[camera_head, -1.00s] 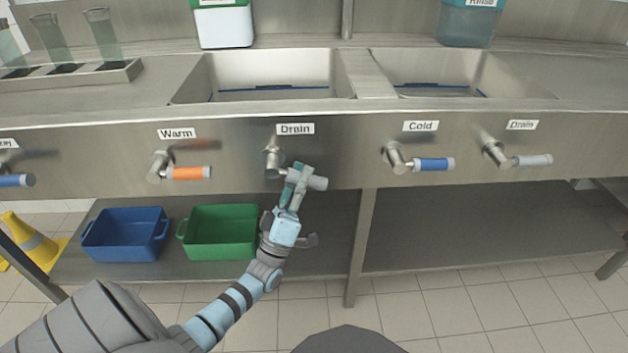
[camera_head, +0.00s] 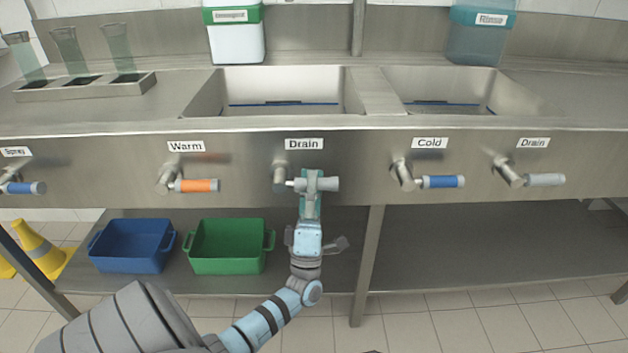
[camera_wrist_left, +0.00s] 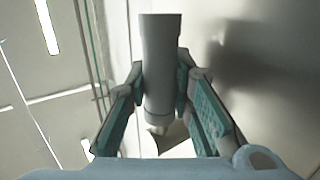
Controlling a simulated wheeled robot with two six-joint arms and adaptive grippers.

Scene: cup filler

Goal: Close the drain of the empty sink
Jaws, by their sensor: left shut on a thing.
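The left Drain handle (camera_head: 333,184) is a grey lever under the left "Drain" label (camera_head: 304,145), pointing right, roughly level. My left gripper (camera_head: 313,182) is shut on this handle, its fingers across the grip. In the left wrist view the grey handle (camera_wrist_left: 160,65) stands between the teal finger pads of the gripper (camera_wrist_left: 163,88). The left sink basin (camera_head: 210,100) is above this handle. The right basin (camera_head: 515,98) is beside it. Each shows a dark and blue line low inside; whether either holds water I cannot tell. The right Drain handle (camera_head: 545,180) also points right.
The orange Warm handle (camera_head: 197,186) is left of my gripper, the blue Cold handle (camera_head: 441,182) right of it. A blue bin (camera_head: 132,247) and a green bin (camera_head: 228,247) sit on the shelf below. A table leg (camera_head: 367,265) stands right of my arm.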

